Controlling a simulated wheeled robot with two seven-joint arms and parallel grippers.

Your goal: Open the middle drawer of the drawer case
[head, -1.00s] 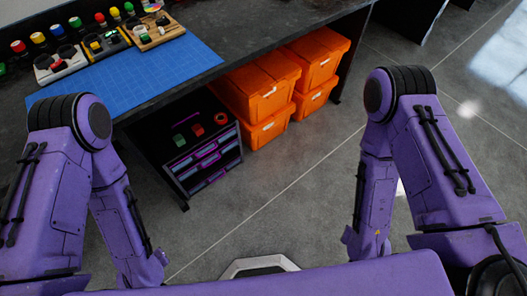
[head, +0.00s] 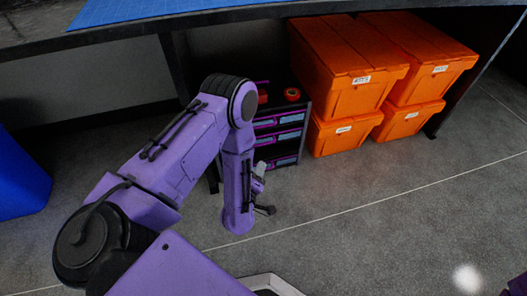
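The drawer case (head: 306,112) is a small black case under the bench, with purple-edged drawers stacked in its front. The middle drawer (head: 291,135) looks shut, with its front flush with the others. My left arm hides the left part of the case. My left gripper (head: 265,192) is low in front of the case, to the lower left of the drawer fronts, and appears apart from them. It is small and partly hidden by my forearm, so I cannot tell whether its fingers are open. My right gripper is not in view.
Orange lidded crates (head: 343,89) are stacked right of the case. A red roll (head: 292,94) lies on the case. The bench (head: 200,14) with a blue mat (head: 125,9) overhangs it. A blue bin (head: 20,180) stands at left. The floor in front is clear.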

